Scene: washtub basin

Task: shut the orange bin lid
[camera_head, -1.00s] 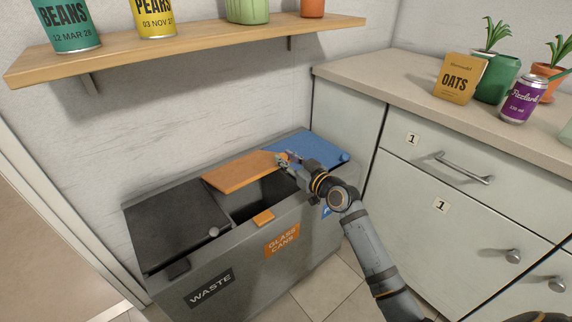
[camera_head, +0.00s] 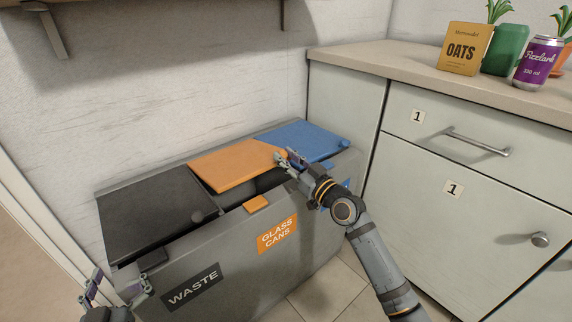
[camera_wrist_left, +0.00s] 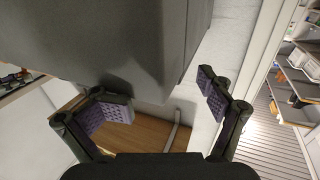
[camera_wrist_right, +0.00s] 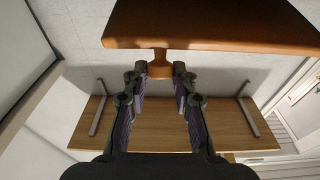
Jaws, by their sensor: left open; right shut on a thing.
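The orange lid (camera_head: 235,165) of the middle bin is raised, tilted above a dark opening. A small orange tab (camera_head: 256,202) sits on the bin's front rim, above the orange GLASS CANS label (camera_head: 277,234). My right gripper (camera_head: 283,163) is at the lid's front right corner. In the right wrist view, my right gripper (camera_wrist_right: 160,72) is shut on the knob (camera_wrist_right: 158,62) under the orange lid (camera_wrist_right: 215,25). My left gripper (camera_head: 118,284) is open and empty at the lower left, beside the waste bin's front left corner. It also shows open in the left wrist view (camera_wrist_left: 165,88).
The black waste lid (camera_head: 155,212) on the left and the blue lid (camera_head: 302,140) on the right are down. A counter with drawers (camera_head: 460,170) stands close on the right. A wooden shelf hangs on the wall above the bins.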

